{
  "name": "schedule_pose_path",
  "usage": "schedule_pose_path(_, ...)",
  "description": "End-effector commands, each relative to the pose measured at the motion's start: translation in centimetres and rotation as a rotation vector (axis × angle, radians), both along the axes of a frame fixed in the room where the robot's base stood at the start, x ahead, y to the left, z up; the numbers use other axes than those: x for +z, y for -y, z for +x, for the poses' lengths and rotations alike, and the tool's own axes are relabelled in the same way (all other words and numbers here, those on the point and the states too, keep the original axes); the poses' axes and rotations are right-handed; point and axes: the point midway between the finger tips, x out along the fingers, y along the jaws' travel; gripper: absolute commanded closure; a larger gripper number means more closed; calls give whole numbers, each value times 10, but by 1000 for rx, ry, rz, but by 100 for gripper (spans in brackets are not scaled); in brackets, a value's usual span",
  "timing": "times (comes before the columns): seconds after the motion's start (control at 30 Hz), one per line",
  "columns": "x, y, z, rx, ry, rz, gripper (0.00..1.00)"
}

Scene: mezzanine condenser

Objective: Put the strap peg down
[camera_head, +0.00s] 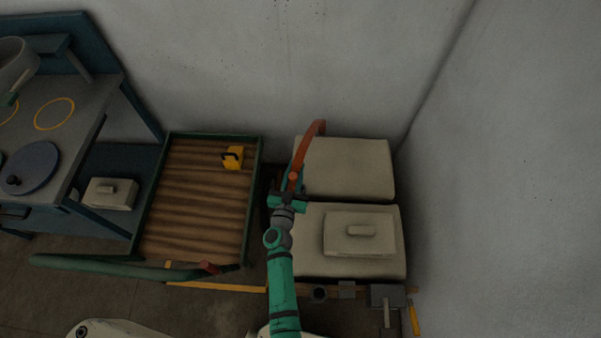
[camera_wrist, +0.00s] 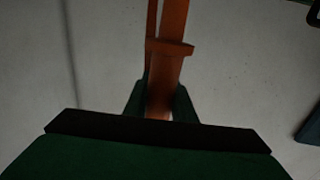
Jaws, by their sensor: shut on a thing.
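The strap peg (camera_head: 307,149) looks like a long, thin orange-red piece with a curved upper end. My gripper (camera_head: 291,186) is shut on its lower end and holds it pointing up and slightly right. It rises in front of the left edge of the pale boxes and the back wall. In the wrist view the strap peg (camera_wrist: 171,75) runs up from between my dark fingers (camera_wrist: 160,108), with a raised band across it.
Two pale boxes (camera_head: 354,170) stand right of my gripper, the nearer with a handled lid (camera_head: 340,246). A slatted, green-rimmed tray (camera_head: 259,170) with a yellow block (camera_head: 236,162) lies left. A blue workbench (camera_head: 108,65) stands far left. A rail with tools (camera_head: 346,291) runs in front of the boxes.

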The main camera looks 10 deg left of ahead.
Motion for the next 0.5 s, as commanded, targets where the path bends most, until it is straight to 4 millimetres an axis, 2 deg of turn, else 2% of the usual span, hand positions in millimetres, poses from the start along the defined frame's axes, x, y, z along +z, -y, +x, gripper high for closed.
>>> schedule_pose_path(0.2,-34,3,28,3,-1,-4,100)
schedule_pose_path(0.5,-55,1,43,11,0,-1,100)
